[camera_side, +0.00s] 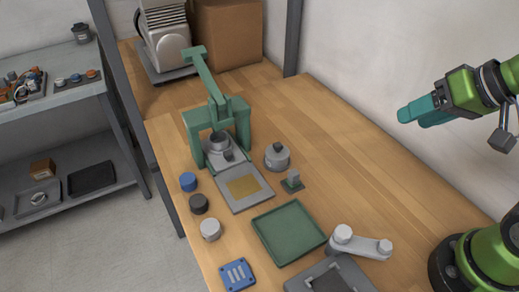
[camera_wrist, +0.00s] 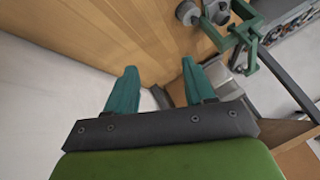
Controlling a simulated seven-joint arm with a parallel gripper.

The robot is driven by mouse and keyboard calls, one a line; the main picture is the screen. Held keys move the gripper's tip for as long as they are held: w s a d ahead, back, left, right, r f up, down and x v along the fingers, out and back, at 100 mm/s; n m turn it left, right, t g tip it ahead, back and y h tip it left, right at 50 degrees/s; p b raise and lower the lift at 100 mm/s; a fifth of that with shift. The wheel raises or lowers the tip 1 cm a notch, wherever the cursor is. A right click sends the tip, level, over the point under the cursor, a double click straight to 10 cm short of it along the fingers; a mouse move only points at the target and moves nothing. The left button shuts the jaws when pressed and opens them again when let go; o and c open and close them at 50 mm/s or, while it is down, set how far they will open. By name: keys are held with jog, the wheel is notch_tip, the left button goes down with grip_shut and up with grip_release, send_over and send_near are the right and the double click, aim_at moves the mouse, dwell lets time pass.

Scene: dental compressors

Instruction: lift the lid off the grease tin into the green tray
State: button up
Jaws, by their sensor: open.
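The grease tin seems to be the round grey tin (camera_side: 277,160) with a dark knob on top, standing on the wooden bench right of the green press; its lid looks seated on it. The green tray (camera_side: 289,232) lies flat and empty nearer the front. My gripper (camera_side: 418,112) is raised at the right, well above the bench and apart from the tin and tray. In the wrist view, my gripper (camera_wrist: 160,75) has its teal fingers spread with nothing between them. A round grey item (camera_wrist: 187,12) at that view's top edge may be the tin; the tray does not show there.
The green press (camera_side: 217,110) stands behind a grey plate with a yellow pad (camera_side: 242,187). A small green-based block (camera_side: 292,181) sits between tin and tray. Blue, black and grey caps (camera_side: 198,204) line the left edge. A grey crank (camera_side: 360,244) lies right of the tray.

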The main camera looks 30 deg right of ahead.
jog(key=shift+a, duration=0.1)
jog(key=n+g+h, duration=0.2)
jog(key=n+g, duration=0.2)
jog(key=g, duration=0.3)
send_over(278, 144)
jog(key=f, duration=1.3)
jog(key=shift+w+f, duration=0.2)
jog(key=shift+f, duration=0.15)
jog(key=shift+s+f, duration=0.2)
jog(key=shift+f, duration=2.65)
grip_shut()
